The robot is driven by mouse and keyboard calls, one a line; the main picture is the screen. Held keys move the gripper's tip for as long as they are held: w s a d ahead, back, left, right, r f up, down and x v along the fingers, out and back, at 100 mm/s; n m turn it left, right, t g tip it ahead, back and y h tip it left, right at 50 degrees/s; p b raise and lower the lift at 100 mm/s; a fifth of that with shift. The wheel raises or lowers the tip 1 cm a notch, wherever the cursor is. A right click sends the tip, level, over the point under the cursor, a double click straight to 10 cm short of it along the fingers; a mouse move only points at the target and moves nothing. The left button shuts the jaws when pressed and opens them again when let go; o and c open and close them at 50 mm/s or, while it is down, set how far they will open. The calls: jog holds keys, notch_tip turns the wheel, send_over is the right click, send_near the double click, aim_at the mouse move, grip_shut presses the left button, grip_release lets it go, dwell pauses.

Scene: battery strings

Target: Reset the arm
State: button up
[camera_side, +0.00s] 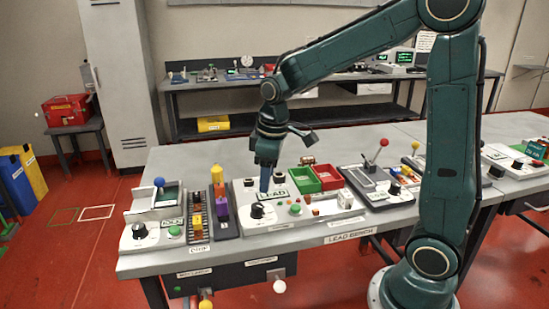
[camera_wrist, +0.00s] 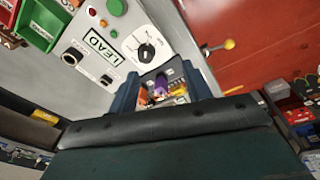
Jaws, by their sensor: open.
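My gripper (camera_side: 265,184) points down over the LEAD station (camera_side: 290,222) on the lead bench, close to its LEAD label. I cannot tell from the side view how far the tips are above the panel. In the wrist view, the two blue fingers of my gripper (camera_wrist: 164,88) stand apart with nothing held between them. Purple and orange pieces (camera_wrist: 160,88) show in the gap, beyond the fingers. The LEAD label (camera_wrist: 102,48), a black dial (camera_wrist: 146,52) and a green button (camera_wrist: 117,7) show beside the fingers. My arm bends over the bench from the right.
A green tray (camera_side: 302,180) and a red tray (camera_side: 329,178) sit just right of my gripper. A rack of coloured blocks (camera_side: 219,203) and a blue-knobbed lever (camera_side: 159,182) stand left. A red-knobbed lever (camera_side: 383,142) rises at right. The air above the bench's left end is clear.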

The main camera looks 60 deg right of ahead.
jog(key=s+a+r+m+t, duration=0.2)
jog(key=s+r, duration=0.1)
jog(key=s, duration=0.6)
jog(key=s+a+r+m+t, duration=0.2)
jog(key=s+a+r, duration=0.1)
jog(key=s, duration=0.6)
jog(key=shift+v, duration=0.8)
